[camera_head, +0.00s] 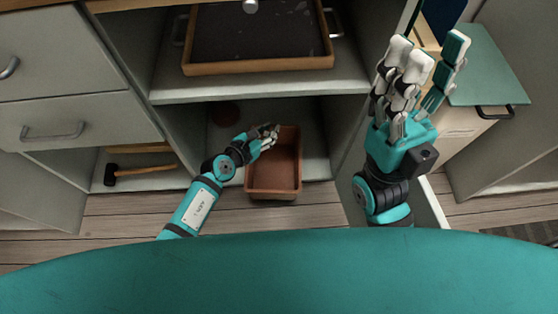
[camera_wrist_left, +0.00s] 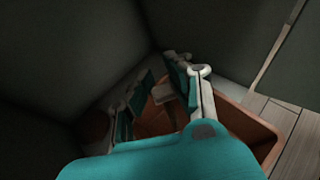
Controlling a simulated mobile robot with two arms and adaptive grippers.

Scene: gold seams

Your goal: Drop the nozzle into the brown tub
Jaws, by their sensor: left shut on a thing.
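The brown tub (camera_head: 274,190) is an open rectangular container on the floor of the low cabinet, its front end sticking out past the cabinet edge. My left gripper (camera_head: 266,136) is over the tub's back left part and is shut on the nozzle, which the fingers mostly hide. In the left wrist view, a small pale grey piece (camera_wrist_left: 163,93) shows between the fingers (camera_wrist_left: 165,88), with the tub (camera_wrist_left: 245,122) below and behind. My right gripper (camera_head: 418,62) is raised at the right, fingers spread and empty, far from the tub.
A wood-rimmed dark tray (camera_head: 258,68) lies on the shelf above the tub. A round brown thing (camera_head: 226,114) sits at the back left of the low compartment. A black-headed hammer (camera_head: 140,171) lies in the left compartment. Cabinet walls stand close on both sides.

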